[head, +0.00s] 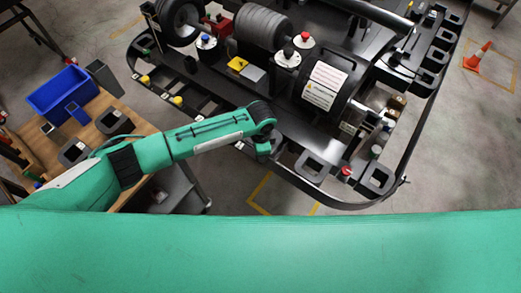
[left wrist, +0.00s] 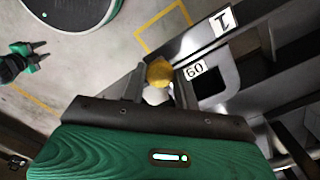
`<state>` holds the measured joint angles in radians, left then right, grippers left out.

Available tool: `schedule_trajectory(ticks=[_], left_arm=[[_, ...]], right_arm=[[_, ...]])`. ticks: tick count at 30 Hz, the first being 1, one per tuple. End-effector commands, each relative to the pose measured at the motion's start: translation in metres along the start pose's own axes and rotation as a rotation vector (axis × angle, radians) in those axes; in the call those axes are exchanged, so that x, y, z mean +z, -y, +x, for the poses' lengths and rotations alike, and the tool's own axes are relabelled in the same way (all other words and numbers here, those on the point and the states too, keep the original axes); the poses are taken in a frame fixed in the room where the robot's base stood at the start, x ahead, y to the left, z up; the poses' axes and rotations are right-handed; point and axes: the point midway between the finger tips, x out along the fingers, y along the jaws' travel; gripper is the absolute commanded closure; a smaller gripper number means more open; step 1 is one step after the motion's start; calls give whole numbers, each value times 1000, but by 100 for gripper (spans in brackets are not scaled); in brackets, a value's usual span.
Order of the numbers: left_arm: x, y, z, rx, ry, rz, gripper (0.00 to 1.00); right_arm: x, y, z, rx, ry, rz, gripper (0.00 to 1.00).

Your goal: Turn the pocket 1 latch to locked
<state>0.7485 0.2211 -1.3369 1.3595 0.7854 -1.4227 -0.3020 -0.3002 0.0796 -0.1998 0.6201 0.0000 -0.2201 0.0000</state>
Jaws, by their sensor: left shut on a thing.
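In the left wrist view, a yellow latch knob (left wrist: 159,72) sits between the two fingers of my left gripper (left wrist: 160,88), which is shut on it. The knob is at the edge of the dark kart frame, beside a label reading 60 (left wrist: 195,70) and a plate marked 1 (left wrist: 222,21). In the head view my left gripper (head: 264,150) is at the kart's near edge, and my arm hides the knob there. Which way the latch is turned cannot be told. My right gripper (left wrist: 36,56) shows at the left of the wrist view, its fingers apart and empty.
The black kart frame (head: 330,200) carries a motor, rollers and other yellow knobs (head: 177,100). A wooden table (head: 110,100) with a blue bin (head: 60,90) stands at the left.

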Motion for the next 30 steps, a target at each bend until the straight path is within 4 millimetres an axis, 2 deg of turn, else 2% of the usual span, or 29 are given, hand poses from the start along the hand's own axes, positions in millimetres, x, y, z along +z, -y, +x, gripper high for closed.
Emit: schedule_trajectory(ticks=[16,17,20,30], left_arm=[[0,1,-2,-2,-2,26,92],[-1,1,-2,-3,-2,26,68],[0,1,-1,-2,-2,26,48],[-1,0,-2,-1,-2,26,48]], right_arm=[[0,0,0,0,0,0,64],[0,0,0,0,0,0,64],[0,0,0,0,0,0,64],[0,0,1,0,0,0,64]])
